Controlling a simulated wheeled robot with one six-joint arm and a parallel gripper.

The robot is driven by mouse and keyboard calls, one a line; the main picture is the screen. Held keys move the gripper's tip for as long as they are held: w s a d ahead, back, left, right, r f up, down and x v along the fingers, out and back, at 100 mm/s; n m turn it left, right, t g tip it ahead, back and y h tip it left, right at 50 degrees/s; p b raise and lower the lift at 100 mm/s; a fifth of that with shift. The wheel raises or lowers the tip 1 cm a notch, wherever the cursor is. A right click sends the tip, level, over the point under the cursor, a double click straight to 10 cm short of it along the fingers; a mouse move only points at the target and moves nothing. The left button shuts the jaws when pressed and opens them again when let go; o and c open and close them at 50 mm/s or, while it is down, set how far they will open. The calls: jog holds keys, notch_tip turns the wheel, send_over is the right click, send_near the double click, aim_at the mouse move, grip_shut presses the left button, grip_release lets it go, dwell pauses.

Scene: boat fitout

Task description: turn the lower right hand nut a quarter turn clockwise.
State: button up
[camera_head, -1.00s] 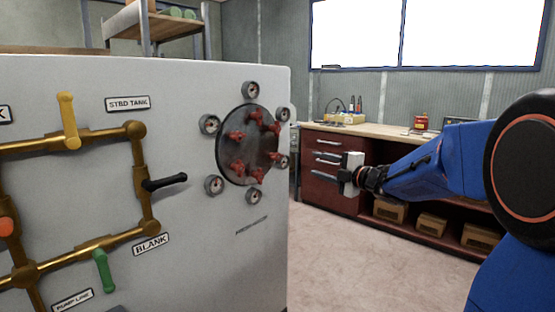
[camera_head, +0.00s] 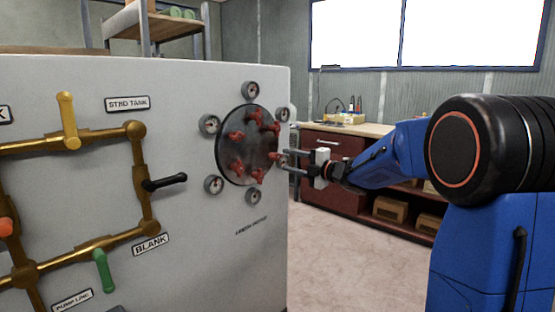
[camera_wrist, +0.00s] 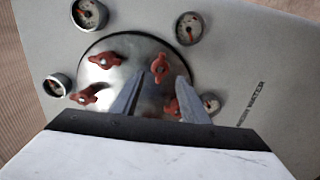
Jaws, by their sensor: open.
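The lower right hand nut is a red wing-shaped nut (camera_head: 273,156) on a round metal cover on the white panel. In the wrist view, which is turned on its side, this nut (camera_wrist: 160,67) appears just beyond the gap between my fingertips. My gripper (camera_head: 282,160) is open and empty, its two fingers pointing left at the cover's right side. The wrist view shows my gripper (camera_wrist: 161,78) with the fingers apart. I cannot tell how far the tips are from the nut. The cover (camera_wrist: 130,82) is partly hidden by the fingers there.
Several other red nuts (camera_head: 236,135) sit around the cover. Pipes with valve handles (camera_head: 165,183) are on the panel's left. A workbench (camera_head: 345,142) stands behind my arm. Floor right of the panel is clear.

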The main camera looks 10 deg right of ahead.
aim_at(278, 158)
jog(key=x, duration=0.6)
jog(key=shift+w+a, duration=0.15)
jog(key=shift+c, duration=0.2)
jog(key=c, duration=0.9)
